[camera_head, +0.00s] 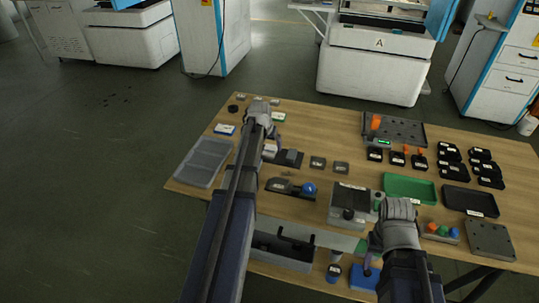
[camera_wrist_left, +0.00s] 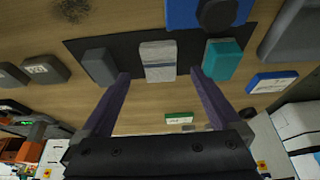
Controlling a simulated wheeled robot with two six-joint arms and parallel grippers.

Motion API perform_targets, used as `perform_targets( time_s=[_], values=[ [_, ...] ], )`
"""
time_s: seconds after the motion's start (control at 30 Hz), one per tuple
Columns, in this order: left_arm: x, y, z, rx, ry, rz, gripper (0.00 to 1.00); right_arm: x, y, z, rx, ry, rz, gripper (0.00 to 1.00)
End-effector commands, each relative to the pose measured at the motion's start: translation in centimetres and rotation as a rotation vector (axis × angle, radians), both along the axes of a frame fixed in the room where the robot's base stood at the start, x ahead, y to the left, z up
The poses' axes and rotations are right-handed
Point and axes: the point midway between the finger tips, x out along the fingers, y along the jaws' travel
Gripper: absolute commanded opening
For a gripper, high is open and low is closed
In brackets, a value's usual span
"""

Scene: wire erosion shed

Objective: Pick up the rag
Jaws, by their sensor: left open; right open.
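A pale, folded-looking piece with grey bands, most likely the rag (camera_wrist_left: 158,62), lies on a dark mat (camera_wrist_left: 126,52) in the left wrist view. A grey block (camera_wrist_left: 100,66) and a teal block (camera_wrist_left: 222,60) lie on either side of it. My left gripper (camera_wrist_left: 160,74) is open, with one finger on each side of the pale piece, and does not hold it. In the head view my left gripper (camera_head: 262,118) and arm cover part of this area. My right gripper (camera_head: 398,210) is open near the table's front edge, right of a grey block fixture.
A grey tray (camera_head: 190,176) lies left of my left arm. A green tray (camera_head: 410,187), a black tray (camera_head: 468,200) and several black boxes fill the right side. A blue item (camera_wrist_left: 190,14) lies close to the mat. Bare wood shows behind the mat.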

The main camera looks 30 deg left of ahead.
Motion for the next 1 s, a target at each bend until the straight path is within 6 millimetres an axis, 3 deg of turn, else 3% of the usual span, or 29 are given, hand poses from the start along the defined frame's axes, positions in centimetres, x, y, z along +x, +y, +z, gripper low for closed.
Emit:
perform_targets(
  time_s=[0.03,0.2,0.5,1.0],
  values=[
    [0.6,0.2,-1.2,0.0,0.0,0.0,0.97,0.0,0.0,-1.2,0.0,0.0,0.0,0.5],
    [1.5,0.3,-3.1,0.0,0.0,0.0,0.97,0.0,0.0,-3.1,0.0,0.0,0.0,0.5],
    [1.6,0.4,-3.2,0.0,0.0,0.0,0.97,0.0,0.0,-3.2,0.0,0.0,0.001,0.5],
    [1.6,0.4,-3.2,0.0,0.0,0.0,0.42,0.0,0.0,-3.2,0.0,0.0,0.0,0.5]
  ],
)
